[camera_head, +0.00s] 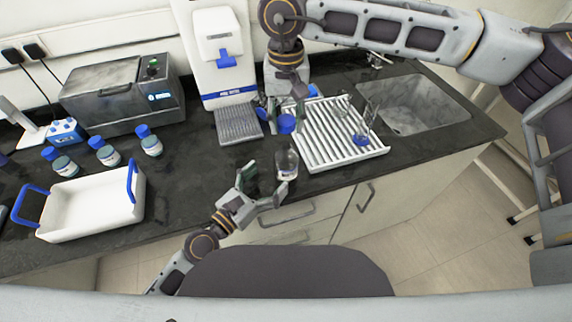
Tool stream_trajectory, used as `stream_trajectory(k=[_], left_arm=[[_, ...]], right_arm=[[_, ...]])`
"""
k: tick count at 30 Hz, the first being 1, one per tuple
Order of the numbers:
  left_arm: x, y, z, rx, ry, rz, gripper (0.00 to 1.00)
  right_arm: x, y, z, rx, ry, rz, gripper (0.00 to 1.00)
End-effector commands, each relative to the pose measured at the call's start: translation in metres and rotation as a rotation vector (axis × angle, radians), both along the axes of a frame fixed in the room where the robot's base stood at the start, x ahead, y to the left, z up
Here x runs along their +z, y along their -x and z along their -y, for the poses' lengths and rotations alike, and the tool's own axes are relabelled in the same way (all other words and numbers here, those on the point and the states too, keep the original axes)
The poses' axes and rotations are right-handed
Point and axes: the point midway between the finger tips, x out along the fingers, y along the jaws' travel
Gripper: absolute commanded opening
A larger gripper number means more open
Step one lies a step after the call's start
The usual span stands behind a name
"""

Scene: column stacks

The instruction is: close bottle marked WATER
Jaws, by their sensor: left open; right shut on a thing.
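A clear bottle (287,165) with a pale label stands near the counter's front edge, its top uncapped; the label is too small to read. My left gripper (265,186) is open, its fingers spread at the near left of the bottle. My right gripper (287,108) points down above and behind the bottle, shut on a blue cap (287,124). The cap appears above the bottle's neck, apart from it. I cannot tell how well the two line up.
A white drying rack (325,150) with glassware is just right of the bottle, and a sink (420,105) beyond. A white dispenser (225,60) stands behind. Blue-capped bottles (105,152), a white tray (90,205) and a grey box machine (120,95) are at left. Counter between tray and bottle is clear.

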Motion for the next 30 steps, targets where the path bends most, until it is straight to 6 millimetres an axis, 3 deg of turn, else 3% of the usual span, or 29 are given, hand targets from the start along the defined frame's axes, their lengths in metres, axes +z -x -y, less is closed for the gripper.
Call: stream_trajectory(k=[30], left_arm=[[0.000, -0.052, 0.041, 0.001, 0.002, -0.001, 0.86]], right_arm=[[0.000, 0.000, 0.000, 0.000, 0.000, 0.000, 0.28]])
